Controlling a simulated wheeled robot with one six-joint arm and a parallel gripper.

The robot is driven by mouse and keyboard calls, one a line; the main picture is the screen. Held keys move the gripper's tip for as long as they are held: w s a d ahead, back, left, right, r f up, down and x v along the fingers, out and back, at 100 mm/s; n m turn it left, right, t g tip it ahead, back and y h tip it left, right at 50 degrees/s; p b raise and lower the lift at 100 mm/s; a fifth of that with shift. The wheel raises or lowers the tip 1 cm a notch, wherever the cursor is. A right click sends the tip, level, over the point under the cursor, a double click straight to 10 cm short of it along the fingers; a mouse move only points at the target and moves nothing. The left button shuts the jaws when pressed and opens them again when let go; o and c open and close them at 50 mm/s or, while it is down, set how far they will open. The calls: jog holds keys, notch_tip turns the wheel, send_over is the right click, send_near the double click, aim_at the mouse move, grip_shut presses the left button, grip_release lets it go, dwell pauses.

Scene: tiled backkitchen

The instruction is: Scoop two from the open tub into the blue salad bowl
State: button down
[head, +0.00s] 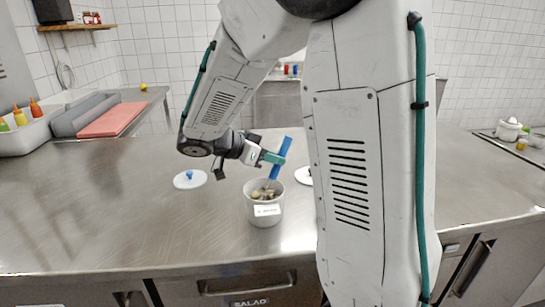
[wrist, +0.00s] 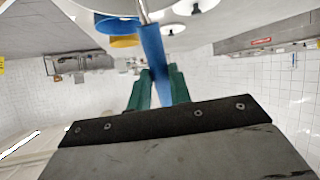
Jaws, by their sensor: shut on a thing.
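My gripper (head: 272,157) is shut on the blue handle of a scoop (head: 281,158), just above the open tub. The handle also shows between my green fingers in the wrist view (wrist: 155,55). The handle leans, and its lower end goes down into the tub's mouth; the scoop's head is hidden. The open tub (head: 264,215) is white, with a label and pale brownish chunks inside. A blue round vessel, seemingly the blue salad bowl (wrist: 113,27), shows near the top of the wrist view. In the head view I cannot see it; my arm covers that part of the counter.
Another white lid (head: 303,176) is partly behind my arm. A yellow vessel (wrist: 125,41) is beside the blue one. Squeeze bottles (head: 20,117) stand far left. The counter's left front is clear.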

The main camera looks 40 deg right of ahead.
jog(key=shift+f, duration=1.2)
dwell(1.8)
notch_tip(320, 180, up, 13)
jog(key=shift+f, duration=0.2)
dwell(0.8)
